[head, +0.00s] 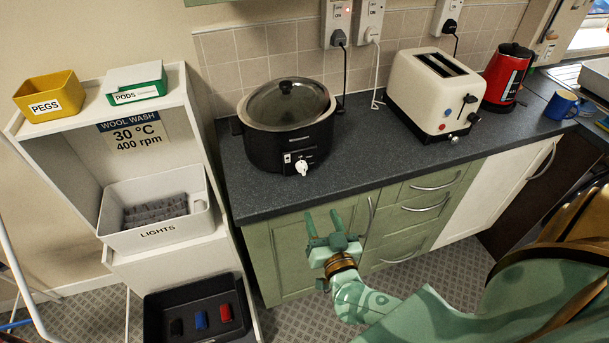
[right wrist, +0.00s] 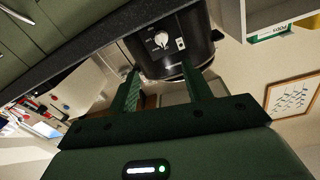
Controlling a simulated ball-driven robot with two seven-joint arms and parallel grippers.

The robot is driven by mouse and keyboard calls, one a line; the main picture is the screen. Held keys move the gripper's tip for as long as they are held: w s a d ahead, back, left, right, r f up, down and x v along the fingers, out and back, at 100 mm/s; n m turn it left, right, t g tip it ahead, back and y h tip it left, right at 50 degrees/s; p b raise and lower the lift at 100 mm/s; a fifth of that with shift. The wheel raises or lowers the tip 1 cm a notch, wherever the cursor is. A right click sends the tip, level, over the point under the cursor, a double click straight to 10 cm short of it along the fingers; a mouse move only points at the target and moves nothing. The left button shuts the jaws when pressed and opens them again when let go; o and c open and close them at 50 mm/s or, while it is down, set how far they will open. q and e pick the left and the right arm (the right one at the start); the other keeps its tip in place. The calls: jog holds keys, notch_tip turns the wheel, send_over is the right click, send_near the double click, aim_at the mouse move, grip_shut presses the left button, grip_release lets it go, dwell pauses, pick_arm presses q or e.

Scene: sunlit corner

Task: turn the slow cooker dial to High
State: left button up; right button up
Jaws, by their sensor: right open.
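The black slow cooker (head: 286,125) with a glass lid stands on the dark worktop in the head view. Its white dial (head: 301,168) is low on the front. In the right wrist view the cooker (right wrist: 172,50) appears upside down, with the dial (right wrist: 161,39) beyond my fingers; its setting is too small to read. My right gripper (head: 324,224) is open and empty, in front of the green cupboard and below the worktop edge, apart from the dial. It also shows in the right wrist view (right wrist: 160,85). My left gripper is not in view.
A cream toaster (head: 432,95), a red kettle (head: 507,76) and a blue mug (head: 561,105) stand to the right on the worktop (head: 360,150). A white shelf unit with labelled bins (head: 157,212) is at the left. The worktop's front strip by the cooker is clear.

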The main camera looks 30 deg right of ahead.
aim_at(304, 172)
jog(key=b+x, duration=0.3)
jog(key=x, duration=1.1)
jog(key=shift+w+a, duration=0.1)
jog(key=shift+w, duration=0.1)
jog(key=shift+w+d, duration=0.2)
jog(key=shift+w, duration=0.4)
jog(key=c, duration=1)
